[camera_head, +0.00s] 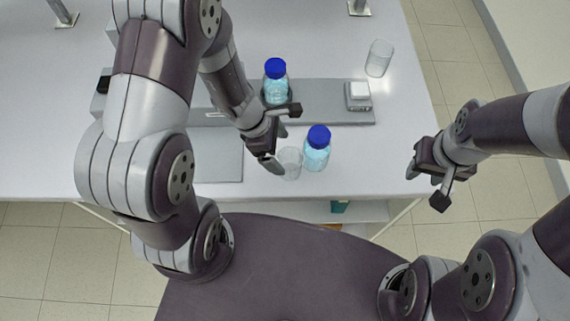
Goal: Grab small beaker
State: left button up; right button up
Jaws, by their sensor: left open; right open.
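The small beaker (290,164) is a clear glass vessel standing upright near the front edge of the white table. My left gripper (282,137) is open, with one finger just left of the beaker and the other above and behind it. I cannot tell whether a finger touches the glass. My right gripper (426,188) is open and empty, off the table's right edge. A larger clear beaker (379,58) stands at the back right of the table.
A blue-capped bottle (317,149) stands close to the right of the small beaker. Another blue-capped bottle (275,82) stands at the grey rig (322,101), which carries a small white-topped block (358,96). The table (385,150) is clear at the front right.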

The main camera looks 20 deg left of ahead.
aim_at(292, 164)
pick_arm(q)
jog(key=shift+w+d+f, duration=0.1)
jog(key=shift+d+f, duration=1.05)
jog(key=shift+d, duration=0.05)
jog(key=x, duration=0.2)
jog(key=a+b+x, duration=0.1)
jog(key=x, duration=0.1)
jog(key=shift+d+f, duration=0.1)
jog(key=shift+f, duration=0.35)
jog(key=shift+d, duration=0.45)
jog(key=shift+a, duration=0.3)
jog(key=c, duration=1)
jog(key=shift+c, duration=0.3)
pick_arm(e)
jog(key=shift+w+d+f, duration=0.1)
jog(key=shift+f, duration=0.6)
